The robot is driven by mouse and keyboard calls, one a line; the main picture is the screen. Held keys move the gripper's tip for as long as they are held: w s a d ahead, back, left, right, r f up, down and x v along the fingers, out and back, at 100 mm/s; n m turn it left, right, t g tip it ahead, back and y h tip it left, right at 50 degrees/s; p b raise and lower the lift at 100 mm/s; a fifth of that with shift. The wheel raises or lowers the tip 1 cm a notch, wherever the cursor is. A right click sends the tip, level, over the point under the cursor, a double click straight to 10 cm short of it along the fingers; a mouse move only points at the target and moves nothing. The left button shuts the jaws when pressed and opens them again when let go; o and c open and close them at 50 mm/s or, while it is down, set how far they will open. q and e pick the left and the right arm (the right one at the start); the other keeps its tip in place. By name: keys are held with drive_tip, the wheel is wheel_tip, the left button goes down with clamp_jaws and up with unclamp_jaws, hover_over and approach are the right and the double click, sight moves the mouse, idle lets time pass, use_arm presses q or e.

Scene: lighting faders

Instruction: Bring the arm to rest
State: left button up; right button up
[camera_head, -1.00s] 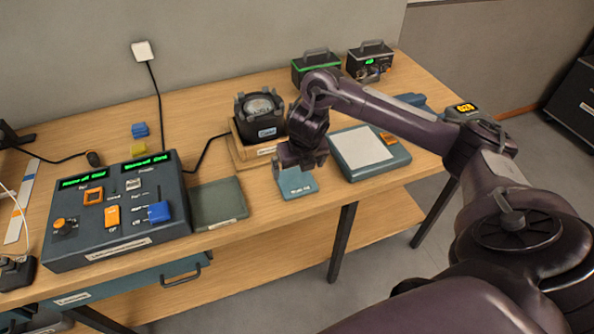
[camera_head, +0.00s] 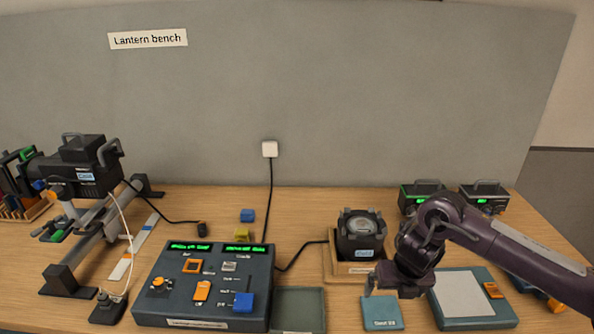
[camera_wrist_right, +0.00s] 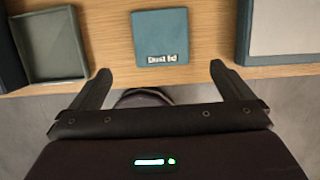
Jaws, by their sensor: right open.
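My right arm comes in from the right in the head view. Its gripper (camera_head: 393,286) hangs over the front of the bench, above and just behind a small teal pad (camera_head: 381,313). In the right wrist view the two fingers of the right gripper (camera_wrist_right: 160,85) are wide apart with nothing between them. The teal pad (camera_wrist_right: 161,37) lies beyond the fingertips, apart from them. The fader console (camera_head: 205,290), with orange and blue knobs and two green displays, stands left of the gripper. My left gripper is in neither view.
A shallow green-grey tray (camera_head: 298,310) lies beside the console. A round lamp unit (camera_head: 360,235) sits on a wooden base behind my gripper. A teal board with a white sheet (camera_head: 467,295) is to the right. A black lantern on a rail (camera_head: 85,170) stands at the left.

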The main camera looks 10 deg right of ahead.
drive_tip(key=s+a+m+t+y, duration=0.25)
drive_tip(key=a+m, duration=0.45)
drive_tip(key=a, duration=0.6)
drive_tip(key=s+a+m+t+y, duration=0.25)
drive_tip(key=a+m, duration=0.45)
drive_tip(key=a, duration=0.6)
drive_tip(key=s+d+f+m+g+h, duration=0.3)
drive_tip(key=s+d+m+g+h, duration=0.15)
drive_tip(key=s+d+m, duration=1.05)
wheel_tip(320, 180, down, 31)
drive_tip(key=a+m+g+b, duration=0.2)
drive_tip(key=s+d+f, duration=0.1)
drive_tip(key=s+f, duration=0.8)
drive_tip(key=f, duration=0.1)
drive_tip(key=s+d+f, duration=0.2)
drive_tip(key=s+f, duration=0.8)
drive_tip(key=shift+s+d+g+b, duration=0.3)
drive_tip(key=shift+g+b, duration=0.05)
